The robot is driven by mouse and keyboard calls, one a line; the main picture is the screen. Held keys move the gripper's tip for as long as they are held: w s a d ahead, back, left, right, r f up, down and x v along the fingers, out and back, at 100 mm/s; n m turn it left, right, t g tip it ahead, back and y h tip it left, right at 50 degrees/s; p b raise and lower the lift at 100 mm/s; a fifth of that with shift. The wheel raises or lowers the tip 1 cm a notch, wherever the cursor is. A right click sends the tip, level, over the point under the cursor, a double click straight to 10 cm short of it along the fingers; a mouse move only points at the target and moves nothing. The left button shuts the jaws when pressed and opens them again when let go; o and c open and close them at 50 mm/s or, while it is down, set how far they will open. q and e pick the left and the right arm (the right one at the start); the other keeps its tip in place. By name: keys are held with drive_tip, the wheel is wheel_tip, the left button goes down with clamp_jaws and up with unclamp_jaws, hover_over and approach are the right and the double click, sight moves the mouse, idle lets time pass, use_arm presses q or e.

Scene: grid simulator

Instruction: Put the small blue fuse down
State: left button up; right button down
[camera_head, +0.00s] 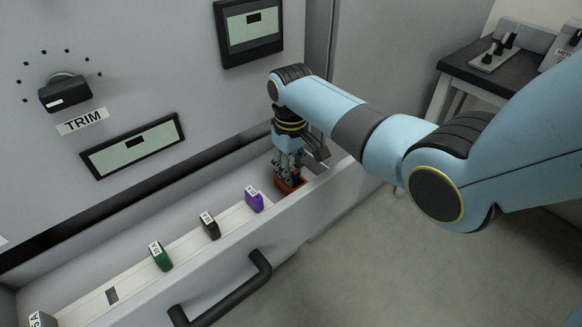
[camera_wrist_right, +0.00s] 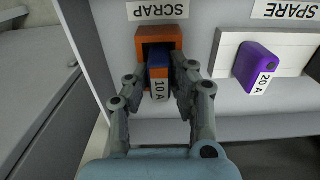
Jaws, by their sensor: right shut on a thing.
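The small blue fuse (camera_wrist_right: 157,73), with a white "10 A" label, is between the fingers of my right gripper (camera_wrist_right: 155,92) in the right wrist view. The gripper is shut on it. The fuse is at the orange scrap bin (camera_wrist_right: 145,37), partly over its opening; I cannot tell how deep it reaches. In the head view my right gripper (camera_head: 288,167) points down at the orange bin (camera_head: 291,186) at the drawer's right end, and the fuse is mostly hidden there. My left gripper is not in view.
A purple "20 A" fuse (camera_head: 254,199) stands on the white strip (camera_head: 187,246) near the bin. A black fuse (camera_head: 210,225) and a green fuse (camera_head: 160,256) stand farther left. The drawer's handle (camera_head: 224,290) is at the front. A bench (camera_head: 470,67) stands at the back right.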

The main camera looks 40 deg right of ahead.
sight(291, 168)
drive_tip(key=shift+f, duration=0.25)
drive_tip(key=c, duration=1.2)
unclamp_jaws()
drive_tip(key=shift+o, duration=0.2)
wheel_tip(291, 168, up, 13)
drive_tip(key=p, duration=0.3)
drive_tip(key=shift+r, duration=0.15)
